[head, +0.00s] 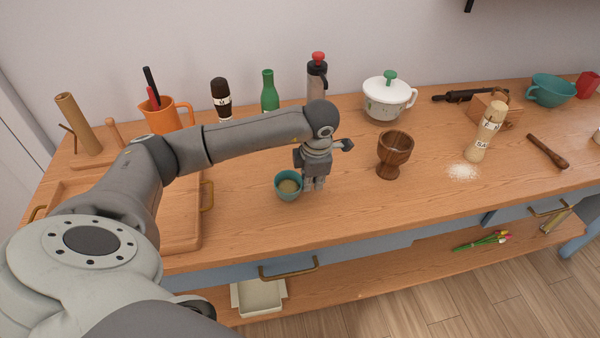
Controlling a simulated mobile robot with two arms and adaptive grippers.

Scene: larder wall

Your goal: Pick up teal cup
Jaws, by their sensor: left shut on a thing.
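A small teal cup (288,185) is upright at the worktop's front edge, left of its middle, with something tan inside. My left gripper (312,184) points down at the cup's right side and is shut on it. The fingers cover the cup's right edge, and whether its base touches the worktop is hard to tell. A larger teal cup (551,90) with a handle stands far off at the back right. My right gripper is out of view.
A wooden goblet (394,155) stands right of my gripper. A white lidded pot (388,98), a green bottle (269,92) and a grey bottle with a red top (317,78) stand behind. Spilled salt (462,172) lies by a shaker (486,132). Worktop between goblet and salt is clear.

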